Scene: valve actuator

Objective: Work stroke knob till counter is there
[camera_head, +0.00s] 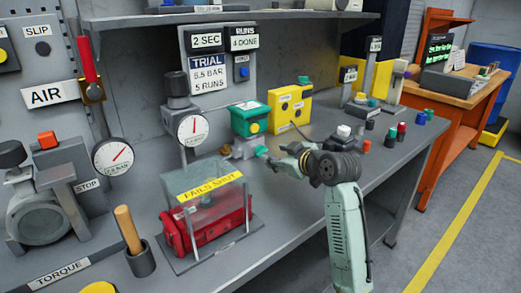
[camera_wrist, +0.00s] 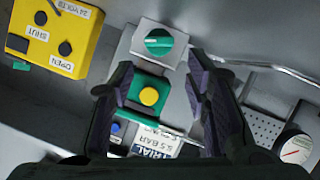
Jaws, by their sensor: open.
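A green knob (camera_head: 262,152) sits on a small grey box on the bench, and no stroke label is readable on it. In the wrist view the knob (camera_wrist: 158,42) lies just ahead of my open fingers, roughly centred between them. My gripper (camera_head: 281,157) is empty and just to the right of the knob, apart from it as far as I can tell. Its two dark fingers (camera_wrist: 160,84) show spread. The counter (camera_head: 244,38) on the upright panel reads "RUNS 4 DONE". A trial card (camera_head: 208,75) below reads "5.5 BAR 5 RUNS".
A green box with a yellow button (camera_head: 250,118) and a yellow control box (camera_head: 290,103) stand behind the knob. A clear cover marked "FAILS SHUT" (camera_head: 210,184) stands over a red actuator at front left. Several small coloured items stand to the right.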

